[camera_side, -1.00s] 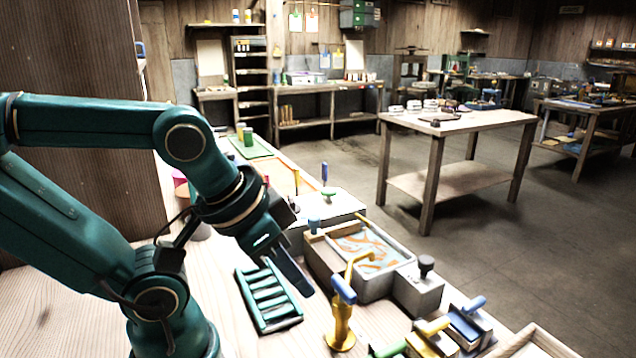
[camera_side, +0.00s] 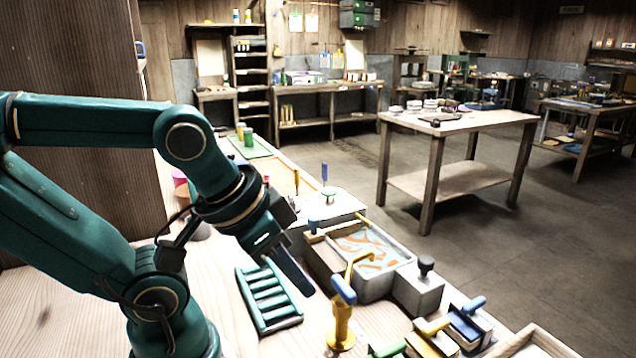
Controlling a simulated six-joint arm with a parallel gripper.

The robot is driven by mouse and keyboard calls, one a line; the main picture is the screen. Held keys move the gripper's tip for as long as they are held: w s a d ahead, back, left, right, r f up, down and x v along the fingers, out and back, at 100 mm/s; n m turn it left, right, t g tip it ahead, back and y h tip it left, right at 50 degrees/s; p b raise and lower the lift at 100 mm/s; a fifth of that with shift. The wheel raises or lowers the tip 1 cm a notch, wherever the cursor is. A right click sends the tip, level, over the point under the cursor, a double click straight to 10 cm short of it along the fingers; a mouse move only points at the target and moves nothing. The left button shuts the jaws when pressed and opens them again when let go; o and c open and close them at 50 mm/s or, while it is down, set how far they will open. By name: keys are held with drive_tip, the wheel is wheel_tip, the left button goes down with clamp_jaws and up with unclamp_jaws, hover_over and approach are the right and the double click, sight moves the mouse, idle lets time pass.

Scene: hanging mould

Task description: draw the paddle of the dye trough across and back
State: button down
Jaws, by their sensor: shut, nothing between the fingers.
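The dye trough (camera_side: 372,291) is a grey box on the bench right of my gripper, with a pale blue and orange marbled bath inside. A yellow bar (camera_side: 377,229) lies at its far right rim; I cannot tell whether it belongs to the paddle. A yellow stand with a bent arm and a blue grip (camera_side: 343,290) rises in front of the trough and overlaps it. My gripper (camera_side: 308,291) points down and right, shut and empty, above the bench between the green rack and the trough. It appears apart from the blue grip.
A green slatted rack (camera_side: 268,298) lies left of the trough. A grey block with a dark knob (camera_side: 419,288) stands at its right. Blue- and yellow-handled blocks (camera_side: 465,325) crowd the front right. A white box (camera_side: 325,207) stands behind.

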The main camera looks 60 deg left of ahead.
drive_tip(key=c, duration=0.9)
unclamp_jaws()
drive_tip(key=shift+w+r, duration=0.1)
drive_tip(key=o, duration=0.3)
drive_tip(key=shift+w+r+t, duration=0.3)
drive_tip(key=shift+w+r, duration=0.15)
drive_tip(key=shift+r, duration=0.1)
drive_tip(key=n+g+y, duration=0.3)
drive_tip(key=n, duration=0.6)
approach(314, 217)
wheel_tip(314, 217, down, 3)
drive_tip(key=w, duration=0.1)
drive_tip(key=shift+a+f, duration=0.45)
drive_tip(key=shift+a, duration=0.15)
drive_tip(key=shift+x, duration=2.3)
